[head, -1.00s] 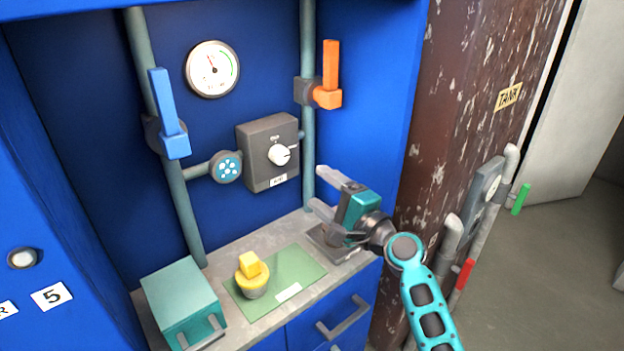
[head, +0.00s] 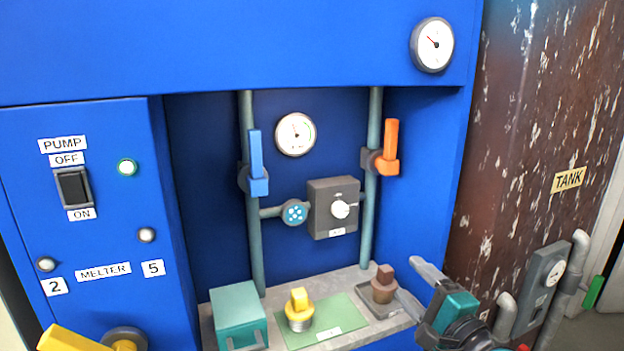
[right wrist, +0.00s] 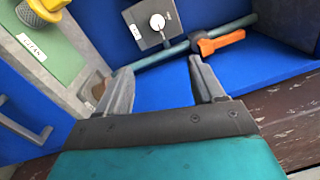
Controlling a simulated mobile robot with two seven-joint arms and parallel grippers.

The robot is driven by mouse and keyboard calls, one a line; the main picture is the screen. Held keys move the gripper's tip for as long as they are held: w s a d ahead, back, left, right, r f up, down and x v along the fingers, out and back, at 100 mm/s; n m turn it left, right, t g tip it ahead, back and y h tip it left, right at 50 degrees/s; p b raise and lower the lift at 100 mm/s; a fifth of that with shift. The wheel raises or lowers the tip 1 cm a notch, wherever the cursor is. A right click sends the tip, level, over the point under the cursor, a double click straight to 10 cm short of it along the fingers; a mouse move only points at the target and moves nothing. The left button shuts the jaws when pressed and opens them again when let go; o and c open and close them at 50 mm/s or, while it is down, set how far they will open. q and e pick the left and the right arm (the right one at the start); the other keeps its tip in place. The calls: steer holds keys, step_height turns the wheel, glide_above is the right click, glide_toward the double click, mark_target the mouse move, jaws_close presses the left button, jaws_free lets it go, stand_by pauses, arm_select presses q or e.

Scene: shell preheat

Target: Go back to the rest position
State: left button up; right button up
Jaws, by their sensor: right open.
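My right gripper (head: 425,290) is at the lower right of the head view, just right of the counter's right end. Its jaws are open and hold nothing. In the right wrist view its two fingers (right wrist: 160,88) are spread apart, with the blue alcove wall and the orange-handled valve (right wrist: 220,41) beyond them. A brown plug-like piece (head: 384,284) stands on a grey plate, left of the gripper and apart from it. A yellow-topped piece (head: 300,312) stands on the green mat (head: 346,318). My left gripper is not in view.
A teal box (head: 238,308) stands at the counter's left. Blue (head: 256,165) and orange (head: 388,150) valve handles point up on the alcove pipes. A grey knob box (head: 325,222) is between them. The rusty tank (head: 530,120) stands close on the right.

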steer(key=s+f+n+g+h, duration=0.35)
steer(key=s+f+n, duration=0.45)
steer(key=f, duration=0.6)
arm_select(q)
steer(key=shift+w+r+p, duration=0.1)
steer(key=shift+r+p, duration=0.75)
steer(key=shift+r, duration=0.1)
arm_select(e)
steer(key=s+f+n+g, duration=0.1)
steer(key=s+f+n, duration=0.3)
steer(key=s, duration=0.4)
steer(key=s+f+n+g+h, duration=0.1)
steer(key=s+f+n, duration=0.3)
steer(key=s, duration=0.5)
steer(key=n+g, duration=0.1)
steer(key=n, duration=0.1)
steer(key=shift+a+f+n, duration=0.3)
steer(key=shift+f, duration=0.1)
steer(key=shift+h, duration=0.25)
